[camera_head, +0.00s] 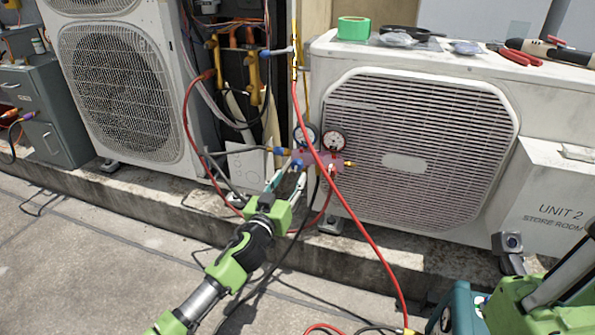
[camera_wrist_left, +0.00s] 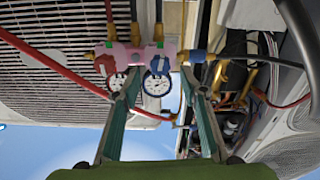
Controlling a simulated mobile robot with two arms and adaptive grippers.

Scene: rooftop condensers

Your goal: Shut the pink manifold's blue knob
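The pink manifold (camera_head: 318,160) hangs before the right-hand condenser, with two round gauges above it. In the left wrist view it appears upside down (camera_wrist_left: 147,52). My left gripper (camera_head: 285,180) points up at the manifold from below. Its fingers are apart in the left wrist view (camera_wrist_left: 158,85), with one tip near the blue knob; I cannot tell whether they touch. My right gripper's fingers do not show.
A red hose (camera_head: 352,212) crosses in front of the manifold. The right-hand condenser (camera_head: 558,90) carries green tape (camera_head: 353,28) and red pliers (camera_head: 520,57) on top. A concrete ledge (camera_head: 370,262) runs below. A teal device (camera_head: 462,308) stands at bottom right.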

